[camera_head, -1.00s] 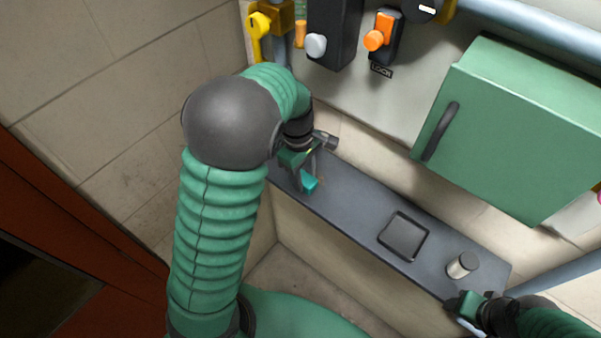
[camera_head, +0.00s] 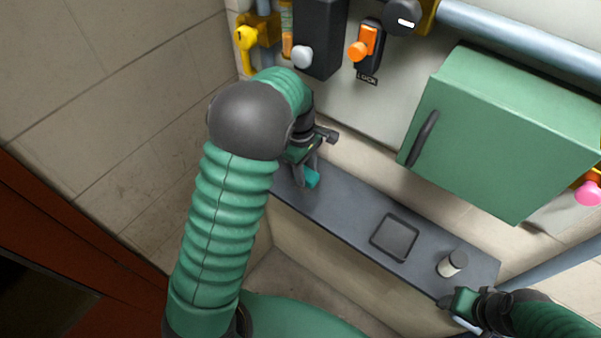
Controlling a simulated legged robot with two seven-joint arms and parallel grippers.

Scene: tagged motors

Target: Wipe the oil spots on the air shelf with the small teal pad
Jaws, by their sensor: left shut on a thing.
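The air shelf (camera_head: 345,207) is a long dark grey ledge running from the middle of the view down to the lower right. My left gripper (camera_head: 307,176) is over its left end, shut on the small teal pad (camera_head: 312,179). The pad is partly hidden by the fingers, and I cannot tell if it touches the shelf. No oil spots can be made out on the visible shelf surface; my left arm covers part of the left end. My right gripper (camera_head: 462,308) is at the shelf's front right corner, and its jaws are too small and dark to read.
A square dark tray (camera_head: 395,237) and a small grey-topped cylinder (camera_head: 454,262) stand on the shelf's right half. A green cabinet (camera_head: 505,135) with a dark handle juts from the wall above. An orange-handled switch (camera_head: 362,45) and a yellow valve (camera_head: 246,37) are higher up.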

